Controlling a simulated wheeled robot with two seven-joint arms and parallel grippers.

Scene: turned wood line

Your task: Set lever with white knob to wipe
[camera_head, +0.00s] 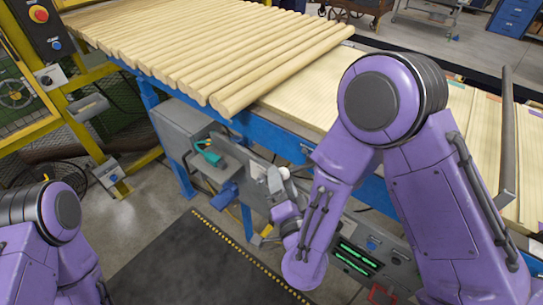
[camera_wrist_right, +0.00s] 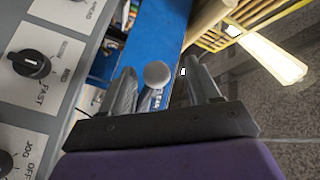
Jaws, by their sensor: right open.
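The lever's white knob (camera_head: 284,173) shows on the grey control panel below the blue conveyor frame. In the right wrist view the round knob (camera_wrist_right: 157,74) sits between my two grey fingers, with visible gaps on both sides. My right gripper (camera_head: 275,182) is open around it, reaching down from the right in the head view. Most of the lever's shaft and its position labels are hidden or too small to read. My left arm shows at the lower left; its gripper is out of frame.
Black dials (camera_wrist_right: 31,63) on white plates, one reading FAST, lie close left of my fingers in the wrist view. A teal handle (camera_head: 207,152) is left of the knob. Round wooden poles (camera_head: 215,50) lie on the conveyor above. A dark mat (camera_head: 190,265) covers the floor.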

